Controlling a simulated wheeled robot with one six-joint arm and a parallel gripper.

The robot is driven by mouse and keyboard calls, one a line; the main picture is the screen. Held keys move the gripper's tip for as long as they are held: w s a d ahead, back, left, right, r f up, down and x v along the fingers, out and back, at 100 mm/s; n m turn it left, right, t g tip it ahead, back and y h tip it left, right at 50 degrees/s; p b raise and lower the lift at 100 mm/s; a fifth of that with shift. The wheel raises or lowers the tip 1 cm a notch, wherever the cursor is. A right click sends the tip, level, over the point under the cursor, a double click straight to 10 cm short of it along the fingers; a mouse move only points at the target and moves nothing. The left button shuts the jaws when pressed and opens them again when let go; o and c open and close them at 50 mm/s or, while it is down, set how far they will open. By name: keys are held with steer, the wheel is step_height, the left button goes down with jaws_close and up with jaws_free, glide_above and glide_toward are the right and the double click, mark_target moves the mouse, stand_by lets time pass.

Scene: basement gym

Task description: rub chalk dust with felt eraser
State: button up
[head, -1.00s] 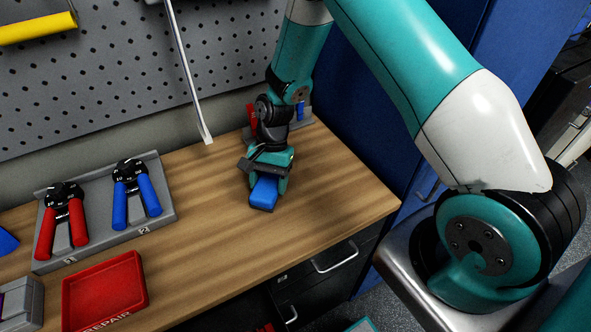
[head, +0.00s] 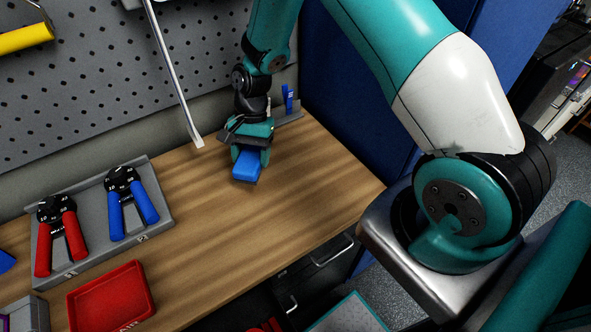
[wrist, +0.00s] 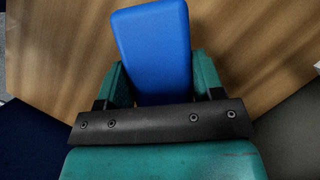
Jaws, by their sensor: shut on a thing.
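My gripper (head: 251,153) is shut on a blue block-shaped felt eraser (head: 247,166) over the back right part of the wooden bench. In the wrist view the eraser (wrist: 154,45) sticks out from between the two teal fingers (wrist: 160,82), slightly tilted. I cannot tell whether the eraser's underside touches the bench top. No chalk dust can be made out on the wood; anything under the eraser and gripper is hidden.
A grey tray (head: 83,252) holds red-handled (head: 73,236) and blue-handled (head: 148,203) tools at left. A red tray (head: 112,296) lies in front of it. A grey holder (head: 289,115) with a blue item stands behind my gripper. The bench's middle is clear.

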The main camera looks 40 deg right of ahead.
steer(key=shift+r+p, duration=1.15)
steer(key=shift+r, duration=0.55)
